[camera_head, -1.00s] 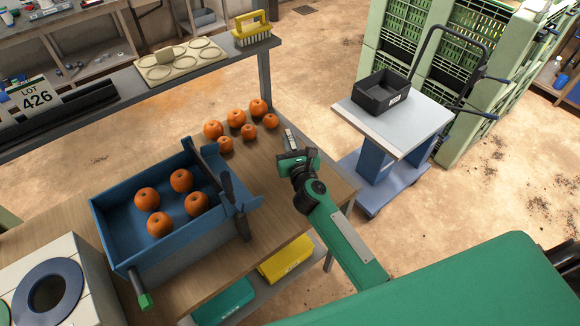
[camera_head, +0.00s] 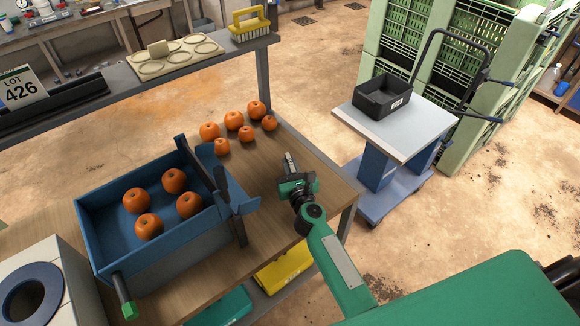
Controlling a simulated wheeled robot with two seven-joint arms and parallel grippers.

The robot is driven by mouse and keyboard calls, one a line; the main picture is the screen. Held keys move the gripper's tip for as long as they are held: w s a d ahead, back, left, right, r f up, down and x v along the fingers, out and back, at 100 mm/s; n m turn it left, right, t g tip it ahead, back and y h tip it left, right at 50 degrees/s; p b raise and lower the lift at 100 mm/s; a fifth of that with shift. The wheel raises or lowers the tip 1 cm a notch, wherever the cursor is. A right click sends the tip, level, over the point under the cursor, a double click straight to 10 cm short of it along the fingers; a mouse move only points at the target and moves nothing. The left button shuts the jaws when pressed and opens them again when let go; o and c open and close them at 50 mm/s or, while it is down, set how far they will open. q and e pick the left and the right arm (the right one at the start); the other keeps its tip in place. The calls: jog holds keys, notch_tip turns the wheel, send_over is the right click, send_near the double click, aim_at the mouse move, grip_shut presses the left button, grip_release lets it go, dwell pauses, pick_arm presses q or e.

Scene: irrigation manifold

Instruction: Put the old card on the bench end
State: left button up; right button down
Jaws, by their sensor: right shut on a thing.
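My right gripper (camera_head: 293,176) is over the right end of the wooden bench (camera_head: 325,183). It is shut on a thin, pale grey piece (camera_head: 290,162), which looks like the old card seen nearly edge-on; no print on it can be read. I cannot tell whether the piece touches the bench top. A white card reading LOT 426 (camera_head: 21,89) stands at the far left on the raised shelf. My left gripper is not in view.
Several oranges (camera_head: 232,121) lie on the bench behind my right gripper. A blue tray (camera_head: 110,250) with oranges stands to the left. A cart (camera_head: 390,130) with a black bin (camera_head: 383,96) stands right of the bench, across a gap. The bench's right corner is clear.

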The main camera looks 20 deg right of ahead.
jog(key=shift+f, duration=0.15)
jog(key=c, duration=1.5)
grip_release()
jog(key=shift+o, duration=0.2)
jog(key=s, duration=0.4)
jog(key=s+b, duration=0.1)
jog(key=s, duration=0.6)
jog(key=shift+s+a, duration=0.3)
jog(key=shift+s+r, duration=0.2)
jog(key=shift+s, duration=0.05)
